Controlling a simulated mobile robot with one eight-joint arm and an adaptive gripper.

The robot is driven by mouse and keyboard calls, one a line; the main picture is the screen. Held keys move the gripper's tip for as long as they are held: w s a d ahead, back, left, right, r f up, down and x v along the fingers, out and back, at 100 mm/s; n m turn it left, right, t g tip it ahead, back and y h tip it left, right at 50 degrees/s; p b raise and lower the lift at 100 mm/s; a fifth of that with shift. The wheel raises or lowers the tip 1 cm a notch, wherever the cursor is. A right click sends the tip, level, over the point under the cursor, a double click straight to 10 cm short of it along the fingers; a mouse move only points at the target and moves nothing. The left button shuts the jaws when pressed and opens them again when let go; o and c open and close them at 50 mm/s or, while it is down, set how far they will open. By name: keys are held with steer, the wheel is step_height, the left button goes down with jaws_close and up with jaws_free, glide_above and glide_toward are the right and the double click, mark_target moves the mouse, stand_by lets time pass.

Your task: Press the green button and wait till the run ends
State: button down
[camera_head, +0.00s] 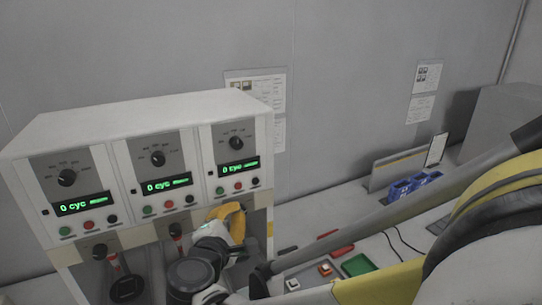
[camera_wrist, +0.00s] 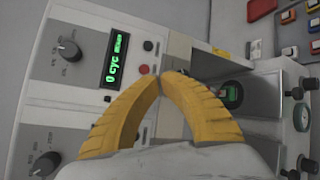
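A white machine (camera_head: 130,120) has three control panels side by side. Each has a knob, a lit display and a row of green, red and black buttons. The green buttons are at left (camera_head: 65,231), middle (camera_head: 147,210) and right (camera_head: 221,190). All three displays read "0 cyc", including the right one (camera_head: 238,168). My gripper (camera_head: 236,209) is just below the right panel's buttons. In the wrist view, its yellow fingers (camera_wrist: 161,78) are shut, with nothing seen between them. The tips are close to a red button (camera_wrist: 144,69); contact cannot be told. The green button there is hidden.
A knob (camera_wrist: 69,50) sits beside the display (camera_wrist: 115,60). A gauge (camera_wrist: 302,117) is at the wrist view's right. Right of the machine, the bench holds a green tray (camera_head: 358,265), a red item (camera_head: 341,249) and blue bins (camera_head: 413,184). Papers (camera_head: 262,90) hang behind.

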mark_target(220, 191)
steer(key=shift+w+a, duration=0.5)
steer(key=shift+w, duration=0.3)
steer(key=shift+w+a, duration=0.45)
steer(key=shift+w, duration=0.3)
steer(key=shift+w+a, duration=0.5)
steer(key=shift+w, duration=0.3)
steer(key=shift+w+a, duration=0.1)
steer(key=shift+w, duration=0.05)
steer(key=shift+w+a+b, duration=0.1)
steer(key=shift+w+b, duration=0.15)
steer(key=shift+b, duration=0.05)
